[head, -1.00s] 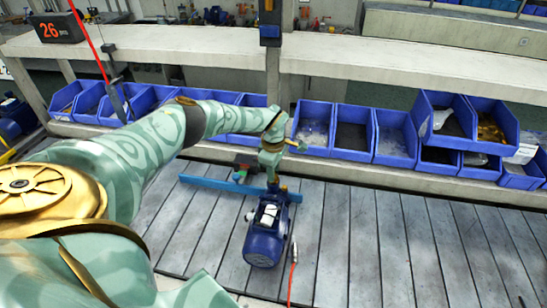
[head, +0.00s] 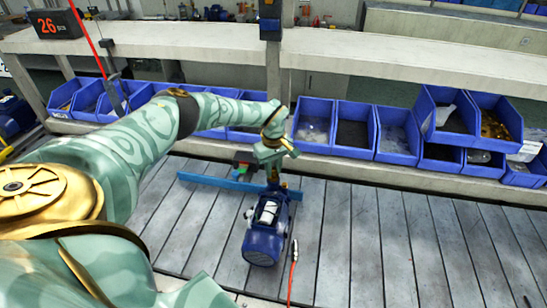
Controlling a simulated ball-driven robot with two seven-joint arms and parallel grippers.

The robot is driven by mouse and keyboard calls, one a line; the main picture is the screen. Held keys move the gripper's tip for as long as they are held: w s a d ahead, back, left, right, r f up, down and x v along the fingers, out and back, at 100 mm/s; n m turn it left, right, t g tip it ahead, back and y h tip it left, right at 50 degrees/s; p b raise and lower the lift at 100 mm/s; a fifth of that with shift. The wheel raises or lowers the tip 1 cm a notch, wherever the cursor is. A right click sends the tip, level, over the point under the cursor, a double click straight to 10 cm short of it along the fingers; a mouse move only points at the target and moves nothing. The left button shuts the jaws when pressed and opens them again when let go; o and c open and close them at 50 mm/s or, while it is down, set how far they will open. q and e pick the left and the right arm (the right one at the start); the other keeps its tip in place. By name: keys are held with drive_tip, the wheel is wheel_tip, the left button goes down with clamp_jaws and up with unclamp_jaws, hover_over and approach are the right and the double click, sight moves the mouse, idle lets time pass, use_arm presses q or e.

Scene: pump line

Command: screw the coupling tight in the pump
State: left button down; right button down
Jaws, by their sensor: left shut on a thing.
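The blue pump (head: 263,244) stands on the grey slatted table, with a white patch on its upper side. My left arm reaches over from the left. Its gripper (head: 272,184) points down at the far end of the pump, shut on a small part there. I take this part to be the coupling, but it is mostly hidden by the gripper and too small to make out. I cannot tell how deep it sits in the pump. My right gripper is not in view.
A blue bar (head: 225,184) lies on the table behind the pump, with a small red and green item (head: 243,164) by it. Blue bins (head: 397,145) line the back under a pale shelf. A red hose (head: 292,272) hangs near the pump's right. The table's right side is clear.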

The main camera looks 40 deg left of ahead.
use_arm(q)
drive_tip(key=shift+f+m+b, duration=0.1)
drive_tip(key=shift+m+b, duration=0.25)
drive_tip(key=shift+m, duration=1.35)
drive_tip(key=c, duration=1.3)
unclamp_jaws()
drive_tip(key=shift+c, duration=0.2)
drive_tip(key=shift+r+n+p, duration=0.2)
drive_tip(key=shift+n+p, duration=0.2)
drive_tip(key=shift+n, duration=0.9)
drive_tip(key=shift+f+n, duration=0.15)
drive_tip(key=shift+n, duration=0.25)
